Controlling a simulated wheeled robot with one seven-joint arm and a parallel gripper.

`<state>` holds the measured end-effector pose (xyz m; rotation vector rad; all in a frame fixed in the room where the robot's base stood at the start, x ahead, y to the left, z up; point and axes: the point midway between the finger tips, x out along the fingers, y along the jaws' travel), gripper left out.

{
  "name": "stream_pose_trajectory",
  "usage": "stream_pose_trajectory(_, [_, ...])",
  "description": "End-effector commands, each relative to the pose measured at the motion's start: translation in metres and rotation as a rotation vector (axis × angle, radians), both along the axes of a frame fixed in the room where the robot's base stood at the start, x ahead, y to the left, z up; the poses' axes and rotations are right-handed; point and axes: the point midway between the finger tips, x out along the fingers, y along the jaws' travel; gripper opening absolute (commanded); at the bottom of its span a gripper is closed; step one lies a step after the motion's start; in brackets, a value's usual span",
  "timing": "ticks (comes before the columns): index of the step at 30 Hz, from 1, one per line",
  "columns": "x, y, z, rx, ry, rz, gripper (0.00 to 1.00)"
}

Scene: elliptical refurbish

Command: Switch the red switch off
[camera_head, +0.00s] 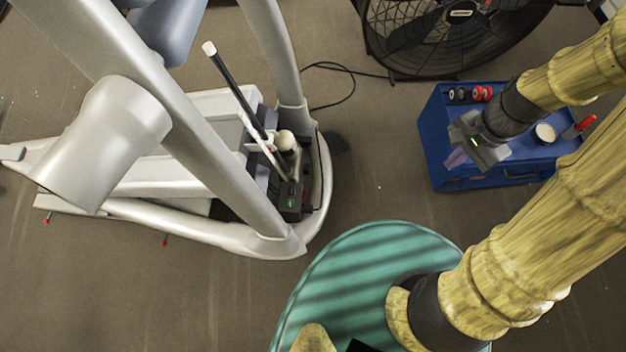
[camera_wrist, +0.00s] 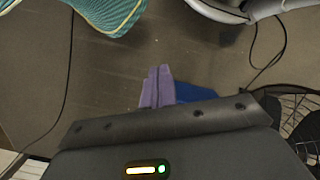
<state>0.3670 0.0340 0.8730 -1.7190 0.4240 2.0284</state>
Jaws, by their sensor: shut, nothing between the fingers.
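My gripper (camera_head: 456,158) has purple fingers, shut and empty, hanging by the left part of the blue toolbox in the head view. In the wrist view my gripper's fingers (camera_wrist: 157,84) are pressed together, with nothing between them. The grey elliptical machine (camera_head: 190,140) stands left of my gripper, well apart from it. A black box (camera_head: 289,201) with a small green light sits at the machine's base. A small red spot (camera_head: 272,148) shows above this box; I cannot tell if it is the red switch. No red switch shows clearly in either view.
The blue toolbox (camera_head: 434,150) stands on the floor below my gripper, holding red and black items. A large black fan (camera_head: 450,35) stands behind it. A black cable (camera_head: 350,78) runs between machine and fan. Brown floor (camera_head: 375,165) is free between machine and toolbox.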

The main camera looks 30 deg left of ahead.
Motion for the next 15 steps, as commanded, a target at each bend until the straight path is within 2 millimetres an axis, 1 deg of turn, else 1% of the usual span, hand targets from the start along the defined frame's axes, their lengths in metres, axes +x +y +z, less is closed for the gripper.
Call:
stream_pose_trajectory(1, [0.001,0.003,-0.026,0.011,0.033,-0.037,0.00])
stream_pose_trajectory(15, [0.005,0.041,-0.161,0.083,0.362,-0.409,0.00])
